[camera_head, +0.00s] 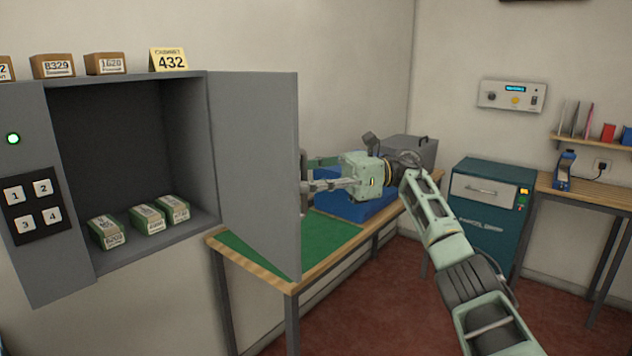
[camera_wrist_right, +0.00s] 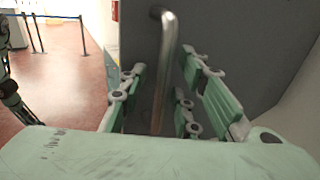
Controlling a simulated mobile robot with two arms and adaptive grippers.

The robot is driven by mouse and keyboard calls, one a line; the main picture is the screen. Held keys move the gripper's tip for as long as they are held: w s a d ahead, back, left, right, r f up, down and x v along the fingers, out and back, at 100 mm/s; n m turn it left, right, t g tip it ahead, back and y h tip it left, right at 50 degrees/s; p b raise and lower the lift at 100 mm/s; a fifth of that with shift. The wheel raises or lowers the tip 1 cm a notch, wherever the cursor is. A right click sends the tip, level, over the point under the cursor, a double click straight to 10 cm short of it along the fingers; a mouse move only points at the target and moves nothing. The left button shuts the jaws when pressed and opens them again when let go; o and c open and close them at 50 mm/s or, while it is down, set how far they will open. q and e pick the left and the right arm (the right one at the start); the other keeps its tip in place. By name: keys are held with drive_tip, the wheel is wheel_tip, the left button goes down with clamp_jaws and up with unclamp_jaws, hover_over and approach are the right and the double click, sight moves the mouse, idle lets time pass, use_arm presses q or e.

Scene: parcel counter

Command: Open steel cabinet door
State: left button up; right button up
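The grey steel cabinet (camera_head: 66,299) is on the wall at the left, and its door (camera_head: 255,160) stands wide open, swung out to the right. Several small green-and-brown parcels (camera_head: 150,218) lie on the cabinet floor. My right gripper (camera_head: 308,186) is at the door's outer side, by the handle. In the right wrist view the metal bar handle (camera_wrist_right: 166,70) runs between the fingers of my right gripper (camera_wrist_right: 160,98). The fingers stand apart on either side of the bar, with gaps showing. My left gripper is not in the head view.
A keypad (camera_head: 33,207) and a green light (camera_head: 13,139) are on the cabinet's left panel. A workbench with a green mat (camera_head: 330,232) and a blue bin (camera_head: 350,207) stands beyond the door. A teal machine (camera_head: 480,240) stands at the right. Red floor is open in front.

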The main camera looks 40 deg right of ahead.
drive_tip(key=v, duration=0.7)
idle(0.6)
